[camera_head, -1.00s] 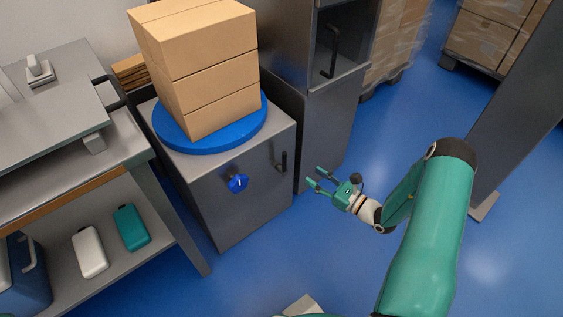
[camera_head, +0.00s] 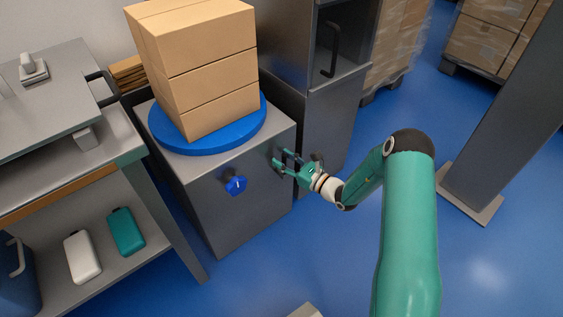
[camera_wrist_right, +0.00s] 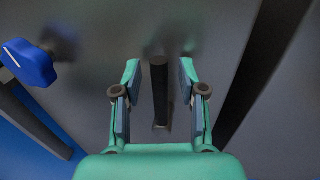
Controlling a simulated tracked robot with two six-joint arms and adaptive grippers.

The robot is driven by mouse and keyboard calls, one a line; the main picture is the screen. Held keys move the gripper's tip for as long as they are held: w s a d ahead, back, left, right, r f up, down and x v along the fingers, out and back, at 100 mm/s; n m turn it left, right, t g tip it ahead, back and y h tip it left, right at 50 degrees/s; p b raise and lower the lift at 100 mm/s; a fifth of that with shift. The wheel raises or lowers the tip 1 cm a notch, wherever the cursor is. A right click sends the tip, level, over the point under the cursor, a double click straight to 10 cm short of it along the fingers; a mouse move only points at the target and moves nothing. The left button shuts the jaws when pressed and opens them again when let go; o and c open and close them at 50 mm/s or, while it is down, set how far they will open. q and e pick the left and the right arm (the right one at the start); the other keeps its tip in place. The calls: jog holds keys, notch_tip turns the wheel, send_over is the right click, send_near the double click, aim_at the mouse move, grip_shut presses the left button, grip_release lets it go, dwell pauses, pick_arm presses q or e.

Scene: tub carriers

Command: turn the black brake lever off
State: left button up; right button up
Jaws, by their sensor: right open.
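The black brake lever (camera_wrist_right: 159,92) stands upright on the grey cabinet front (camera_head: 235,215). In the right wrist view it lies between the two fingers of my right gripper (camera_head: 281,157), which is open. A gap shows on each side of the lever, and I see no finger touching it. In the head view the gripper is at the upper right of the cabinet front and largely covers the lever. My left gripper is in neither view.
A blue knob (camera_head: 236,184) sits left of the lever, and it also shows in the right wrist view (camera_wrist_right: 29,62). A blue turntable (camera_head: 215,143) with stacked cartons (camera_head: 205,75) tops the cabinet. A bench (camera_head: 60,185) stands left.

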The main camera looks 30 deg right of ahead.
grip_shut()
